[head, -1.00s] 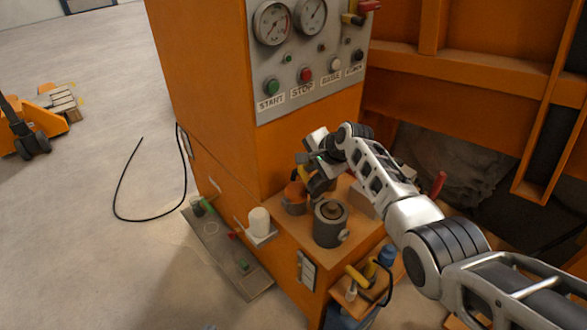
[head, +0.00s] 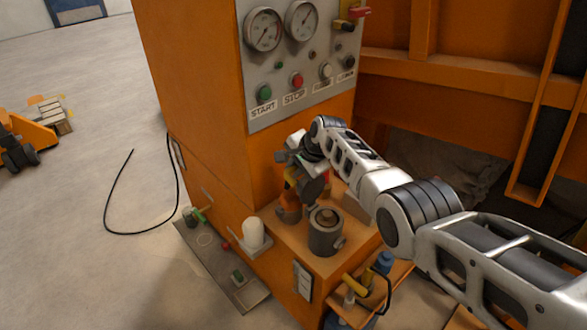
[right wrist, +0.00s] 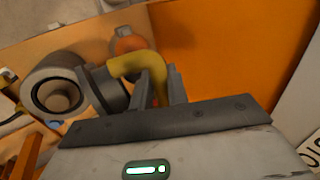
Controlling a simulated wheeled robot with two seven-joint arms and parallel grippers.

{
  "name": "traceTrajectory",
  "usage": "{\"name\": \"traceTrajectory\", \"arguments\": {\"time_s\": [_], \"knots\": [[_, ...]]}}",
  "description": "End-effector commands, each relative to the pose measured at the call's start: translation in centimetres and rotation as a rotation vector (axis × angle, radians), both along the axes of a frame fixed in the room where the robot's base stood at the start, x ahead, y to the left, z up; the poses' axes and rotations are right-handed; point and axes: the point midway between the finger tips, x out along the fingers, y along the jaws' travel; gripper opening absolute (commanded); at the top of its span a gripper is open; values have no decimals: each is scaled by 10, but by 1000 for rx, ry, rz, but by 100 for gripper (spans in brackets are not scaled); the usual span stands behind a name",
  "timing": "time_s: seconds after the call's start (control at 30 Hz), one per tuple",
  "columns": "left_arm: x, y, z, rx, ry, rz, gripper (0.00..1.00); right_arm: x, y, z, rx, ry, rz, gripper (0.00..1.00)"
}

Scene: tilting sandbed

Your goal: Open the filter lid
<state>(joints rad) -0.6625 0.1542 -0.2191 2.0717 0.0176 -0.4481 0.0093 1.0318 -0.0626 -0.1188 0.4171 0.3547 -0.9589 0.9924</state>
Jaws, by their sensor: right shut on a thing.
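My right gripper (head: 294,163) is shut on a yellow handle (right wrist: 130,66), whose end runs between the fingers (right wrist: 161,92) in the right wrist view. A dark grey disc, which looks like the filter lid (head: 313,189), is joined to this handle and stands tilted on edge; it also shows in the right wrist view (right wrist: 109,89). An orange cup-like body (head: 288,207) sits just beside and below the lid on the cabinet ledge. The gripper partly hides the handle in the head view. My left gripper is out of view.
A grey canister (head: 325,238) stands close in front of the lid. A white cylinder (head: 254,233) is on a side bracket. The orange cabinet (head: 200,100) with its gauge and button panel (head: 300,75) rises behind. A small shelf (head: 368,290) holds tools.

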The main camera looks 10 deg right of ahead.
Motion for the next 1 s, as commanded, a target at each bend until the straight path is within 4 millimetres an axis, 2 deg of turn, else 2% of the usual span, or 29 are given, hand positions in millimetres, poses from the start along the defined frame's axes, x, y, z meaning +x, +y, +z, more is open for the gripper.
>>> {"name": "traceTrajectory", "arguments": {"time_s": [0.2,0.23,0.57,0.83,1.0], "knots": [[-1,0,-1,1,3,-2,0,1,2,2,4,-6,0,0],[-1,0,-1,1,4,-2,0,1,2,2,3,-6,1,21],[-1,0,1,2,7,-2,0,0,0,4,2,-3,0,21],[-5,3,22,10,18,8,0,-14,-8,33,1,-3,0,21],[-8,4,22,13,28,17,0,-26,-16,54,2,-5,0,21]]}}
